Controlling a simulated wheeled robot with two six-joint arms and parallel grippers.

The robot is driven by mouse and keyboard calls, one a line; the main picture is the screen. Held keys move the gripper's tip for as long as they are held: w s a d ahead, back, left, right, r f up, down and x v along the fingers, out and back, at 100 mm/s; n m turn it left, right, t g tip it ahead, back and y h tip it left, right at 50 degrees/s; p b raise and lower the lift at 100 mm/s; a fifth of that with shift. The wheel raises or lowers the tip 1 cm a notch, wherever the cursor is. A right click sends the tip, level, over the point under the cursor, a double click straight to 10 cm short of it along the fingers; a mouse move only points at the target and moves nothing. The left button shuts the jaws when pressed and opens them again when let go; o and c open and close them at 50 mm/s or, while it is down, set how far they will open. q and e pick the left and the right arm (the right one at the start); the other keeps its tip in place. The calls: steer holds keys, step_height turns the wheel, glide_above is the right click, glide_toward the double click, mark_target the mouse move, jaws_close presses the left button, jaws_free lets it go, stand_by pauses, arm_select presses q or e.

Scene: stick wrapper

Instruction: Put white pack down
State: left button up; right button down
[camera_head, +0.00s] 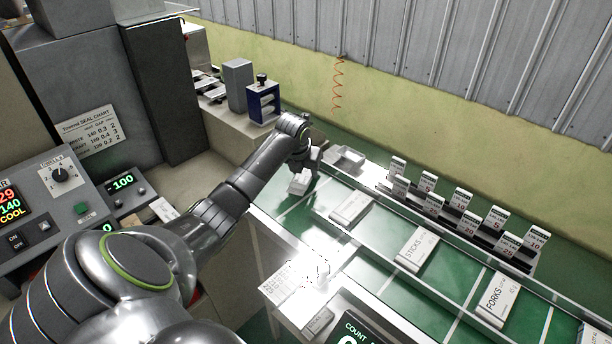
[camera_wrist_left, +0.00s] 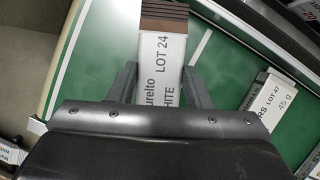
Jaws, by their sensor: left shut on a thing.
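The white pack (camera_wrist_left: 160,70) is labelled LOT 24 and WHITE in the left wrist view, with brown stick ends at its top. It sits between the fingers of my left gripper (camera_wrist_left: 158,88), which is shut on it. In the head view the pack (camera_head: 299,184) hangs under my left gripper (camera_head: 303,170), over the far left part of the green conveyor (camera_head: 376,252). I cannot tell whether the pack touches the belt. My right gripper is not in view.
A white pack (camera_head: 351,208), a STICKS pack (camera_head: 416,249) and a FORKS pack (camera_head: 496,298) lie along the belt. Several numbered cards (camera_head: 464,198) stand in a rack behind. A blue device (camera_head: 263,102) stands at the back. Control panels fill the left.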

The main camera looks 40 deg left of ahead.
mark_target(304, 175)
arm_select(q)
steer(key=shift+f, duration=1.7)
steer(key=o, duration=1)
steer(key=shift+c, duration=0.2)
